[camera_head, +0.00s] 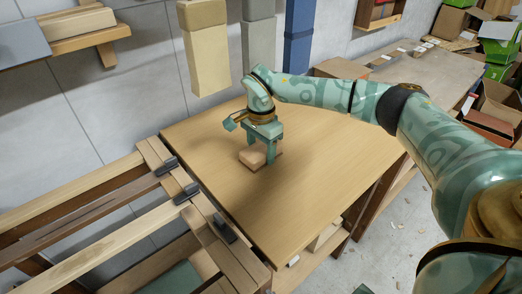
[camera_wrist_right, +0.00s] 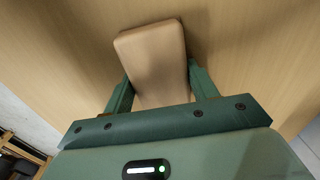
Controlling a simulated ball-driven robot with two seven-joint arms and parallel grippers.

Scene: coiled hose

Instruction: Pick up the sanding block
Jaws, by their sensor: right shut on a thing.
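The sanding block (camera_head: 252,158) is a small tan block with rounded edges on the wooden workbench top (camera_head: 310,190). In the right wrist view the sanding block (camera_wrist_right: 154,60) lies lengthwise between the two green fingers. My right gripper (camera_head: 261,151) reaches down from above and is shut on the block, with one finger on each side. In the right wrist view the gripper (camera_wrist_right: 155,92) hides the block's near end. I cannot tell whether the block touches the bench. My left gripper is in neither view.
A slatted wooden frame with dark clamps (camera_head: 186,194) stands at the bench's left. Tan, grey and blue hanging pieces (camera_head: 207,50) are behind. A cardboard box (camera_head: 342,68) sits at the back, with another cluttered table (camera_head: 430,75) beyond. The bench around the block is clear.

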